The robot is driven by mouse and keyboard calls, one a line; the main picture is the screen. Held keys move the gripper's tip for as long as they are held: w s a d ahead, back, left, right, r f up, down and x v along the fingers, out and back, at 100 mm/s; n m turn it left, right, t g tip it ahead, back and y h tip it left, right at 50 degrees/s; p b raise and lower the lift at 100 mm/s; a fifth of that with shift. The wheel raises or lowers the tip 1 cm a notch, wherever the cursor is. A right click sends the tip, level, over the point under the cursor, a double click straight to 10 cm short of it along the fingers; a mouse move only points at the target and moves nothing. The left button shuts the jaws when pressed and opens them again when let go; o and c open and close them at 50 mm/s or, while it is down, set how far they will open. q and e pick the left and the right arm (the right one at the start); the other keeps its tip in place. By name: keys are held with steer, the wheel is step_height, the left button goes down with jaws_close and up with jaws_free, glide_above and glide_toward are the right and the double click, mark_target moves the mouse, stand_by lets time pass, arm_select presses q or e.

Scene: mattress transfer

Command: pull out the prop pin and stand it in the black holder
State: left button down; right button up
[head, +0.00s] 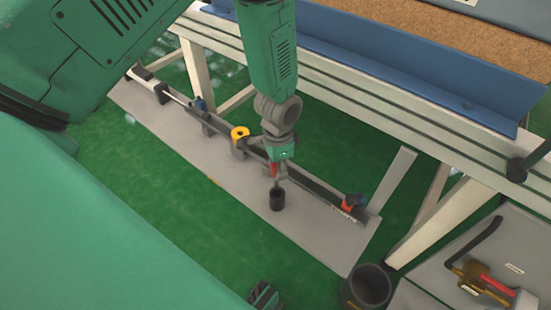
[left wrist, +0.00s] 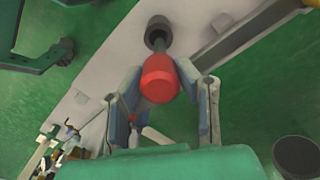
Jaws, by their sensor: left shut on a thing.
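The prop pin has a red head (head: 274,170) and a thin dark shaft. My left gripper (head: 276,164) points down and is shut on the pin, which is upright in the head view. The black holder (head: 277,200) is a small cup on the grey base plate, directly below the gripper. In the left wrist view, the prop pin's red head (left wrist: 160,78) sits between the fingers of my left gripper (left wrist: 160,88). Its shaft runs to the mouth of the black holder (left wrist: 158,32); how deep it sits is hidden. I cannot make out my right gripper.
A long dark bar (head: 310,185) with a yellow collar (head: 240,132) lies along the grey plate (head: 200,155). A pale bench frame (head: 340,85) stands behind. A dark bucket (head: 366,288) and a grey tool tray (head: 490,250) are at the lower right. The floor is green.

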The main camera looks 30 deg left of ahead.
arm_select(q)
steer(key=shift+d+f, duration=0.45)
steer(key=shift+d, duration=0.15)
steer(key=shift+a+f, duration=0.25)
steer(key=shift+a, duration=0.55)
steer(key=shift+d+r, duration=0.25)
steer(key=shift+d, duration=0.65)
steer(key=shift+a+f, duration=0.2)
steer(key=shift+a, duration=0.25)
steer(key=shift+d+r+p, duration=0.15)
steer(key=shift+d+p, duration=0.15)
steer(key=shift+p, duration=0.05)
arm_select(e)
steer(key=shift+d, duration=0.4)
arm_select(q)
steer(key=shift+a, duration=0.15)
arm_select(e)
steer(key=shift+r, duration=0.2)
arm_select(q)
steer(key=shift+a, duration=0.2)
arm_select(e)
steer(key=shift+a, duration=0.25)
arm_select(q)
steer(key=shift+d, duration=0.15)
arm_select(e)
steer(key=shift+d+r, duration=0.1)
steer(key=shift+d, duration=0.1)
